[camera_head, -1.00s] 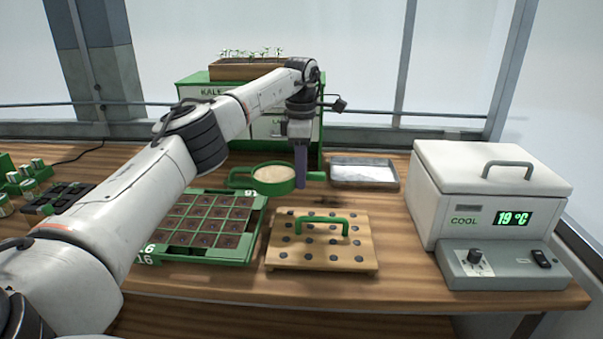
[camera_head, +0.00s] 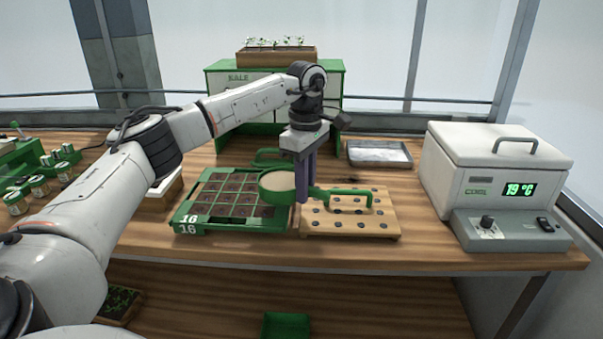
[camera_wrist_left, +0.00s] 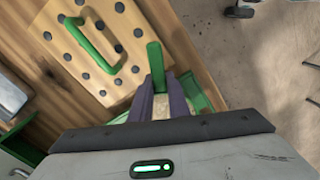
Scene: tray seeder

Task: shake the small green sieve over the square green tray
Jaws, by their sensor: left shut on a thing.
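The small green sieve (camera_head: 277,194), with pale material inside, is held above the right part of the square green tray (camera_head: 240,227). The tray holds dark soil cells and is marked 16. My left gripper (camera_head: 304,192) points down with its purple fingers shut on the sieve's handle, to the right of the sieve's bowl. The sieve looks about level. In the left wrist view the green handle (camera_wrist_left: 155,62) sticks out between the fingers (camera_wrist_left: 163,103); the bowl is mostly hidden there. My right gripper is not in view.
A wooden board with dark pegs and a green handle (camera_head: 380,224) lies right of the tray. A metal pan (camera_head: 378,153) is behind it, a white cooler (camera_head: 490,165) at the right. A green rounded holder (camera_head: 268,155) stands behind the sieve. Small jars (camera_head: 38,186) are far left.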

